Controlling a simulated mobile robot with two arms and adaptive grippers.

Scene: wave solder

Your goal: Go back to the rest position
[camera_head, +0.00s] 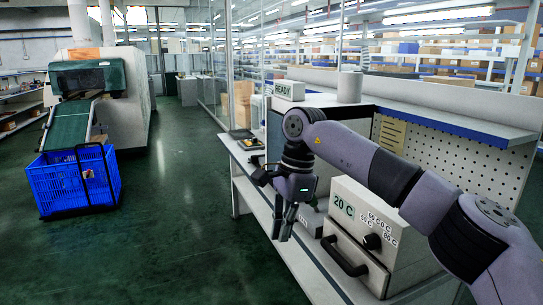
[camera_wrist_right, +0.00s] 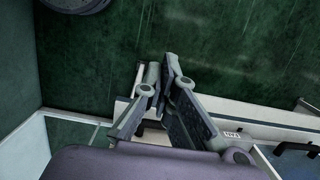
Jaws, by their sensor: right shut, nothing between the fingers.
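My right gripper (camera_head: 281,229) hangs at the end of my right arm, pointing down over the front edge of the workbench (camera_head: 262,200). In the right wrist view the gripper (camera_wrist_right: 164,72) is shut, with its fingertips together and nothing between them. Below it there I see the dark green floor and part of the white bench. My left gripper is not in either view.
An oven-like box (camera_head: 404,262) marked 20 C, with a black handle, stands on the bench close to my right arm. A READY sign (camera_head: 289,90) stands further back. A blue crate (camera_head: 62,188) sits by a conveyor machine (camera_head: 132,112) at left. The floor between is clear.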

